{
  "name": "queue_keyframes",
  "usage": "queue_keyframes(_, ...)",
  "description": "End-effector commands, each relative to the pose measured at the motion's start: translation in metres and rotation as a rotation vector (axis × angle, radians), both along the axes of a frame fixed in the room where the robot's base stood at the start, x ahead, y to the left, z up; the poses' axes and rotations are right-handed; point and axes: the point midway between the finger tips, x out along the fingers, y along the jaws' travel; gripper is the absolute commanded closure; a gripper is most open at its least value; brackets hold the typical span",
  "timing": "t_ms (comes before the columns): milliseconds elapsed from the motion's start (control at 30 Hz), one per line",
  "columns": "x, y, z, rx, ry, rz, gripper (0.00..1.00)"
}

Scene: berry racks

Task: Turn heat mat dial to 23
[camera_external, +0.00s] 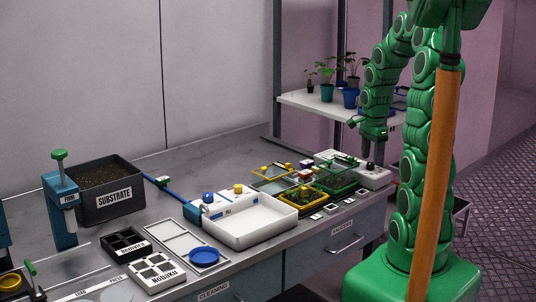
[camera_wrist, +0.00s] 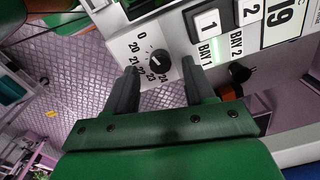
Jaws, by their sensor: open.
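The heat mat dial (camera_wrist: 159,61) is a round black knob on a white panel, in the upper middle of the wrist view. Printed numbers 0 and 20 to 24 surround it. A small light pointer mark shows on the dial, but it is too small to read its setting surely. My gripper (camera_wrist: 159,68) is open, with one dark finger on each side of the dial; I cannot tell whether they touch it. In the external view my gripper (camera_external: 372,134) points down over the white control box (camera_external: 374,178), and the dial is not discernible there.
Bay 1 (camera_wrist: 207,24) and bay 2 switches and a display reading 19 sit right of the dial. Another dark knob (camera_wrist: 240,73) is below them. Planted trays (camera_external: 340,183) stand left of the box. A shelf (camera_external: 318,104) with pots is behind.

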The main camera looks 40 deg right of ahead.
Motion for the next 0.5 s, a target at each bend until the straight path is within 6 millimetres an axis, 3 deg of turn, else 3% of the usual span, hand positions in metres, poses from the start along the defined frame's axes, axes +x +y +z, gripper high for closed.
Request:
queue_keyframes(200, 0.000, -0.001, -0.020, -0.001, 0.001, 0.000, 0.46)
queue_keyframes(500, 0.001, -0.001, -0.023, -0.001, -0.001, 0.000, 0.49)
